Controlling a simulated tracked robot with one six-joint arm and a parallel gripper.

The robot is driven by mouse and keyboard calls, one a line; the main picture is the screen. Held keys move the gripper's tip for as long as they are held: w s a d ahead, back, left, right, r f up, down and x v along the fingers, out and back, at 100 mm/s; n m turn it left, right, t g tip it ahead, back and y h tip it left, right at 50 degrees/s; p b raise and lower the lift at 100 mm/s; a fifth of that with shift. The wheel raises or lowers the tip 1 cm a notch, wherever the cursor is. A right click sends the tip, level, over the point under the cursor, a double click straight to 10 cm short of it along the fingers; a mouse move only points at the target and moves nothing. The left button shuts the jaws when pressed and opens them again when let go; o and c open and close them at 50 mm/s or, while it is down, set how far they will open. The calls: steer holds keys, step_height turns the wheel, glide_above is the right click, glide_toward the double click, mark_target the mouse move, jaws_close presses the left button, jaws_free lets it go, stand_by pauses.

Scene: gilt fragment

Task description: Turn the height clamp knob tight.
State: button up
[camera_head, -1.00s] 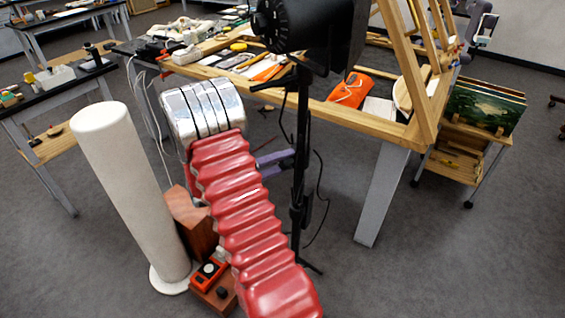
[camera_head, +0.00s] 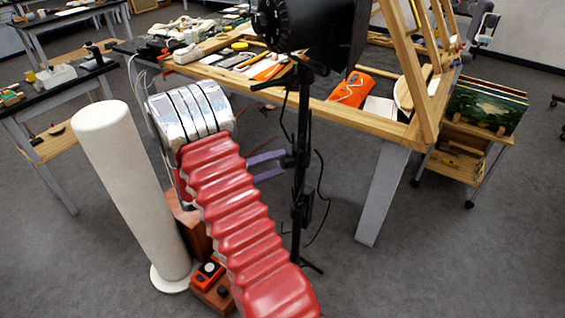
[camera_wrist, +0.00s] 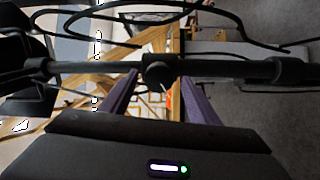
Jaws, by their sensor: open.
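A black stand (camera_head: 299,215) rises upright in the head view and carries a large black lamp-like head (camera_head: 318,28). In the wrist view its dark pole (camera_wrist: 220,69) runs across the picture. The small round dark clamp knob (camera_wrist: 157,75) sits on the pole near the middle. My gripper (camera_wrist: 159,82) has its two purple fingers apart, one on each side of the knob. Contact with the knob cannot be made out. In the head view my gripper (camera_head: 284,165) reaches the stand's middle from the left; the knob is not distinct there.
A wooden-edged worktable (camera_head: 340,112) with tools and an orange bundle (camera_head: 351,90) stands behind the stand. A white column (camera_head: 130,195) is at left. A wooden easel frame (camera_head: 408,60) and a cart with paintings (camera_head: 486,108) are at right. Black cables (camera_head: 322,200) hang beside the pole.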

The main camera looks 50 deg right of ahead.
steer(key=v, duration=1)
steer(key=shift+a+f, duration=0.15)
steer(key=s+a+r+n+t+y, duration=0.2)
steer(key=s+a+r+t+y, duration=0.2)
steer(key=a, duration=0.5)
steer(key=s+a+r+n+t+y, duration=0.2)
steer(key=s+a+r+t+y, duration=0.2)
steer(key=a+y, duration=0.3)
steer(key=s+a+r+n+t+y, duration=0.2)
steer(key=s+a+r+t+y, duration=0.3)
steer(key=a, duration=0.7)
steer(key=shift+s+a+r+n, duration=0.2)
steer(key=shift+r+n, duration=0.05)
steer(key=shift+n, duration=0.05)
steer(key=shift+c, duration=0.5)
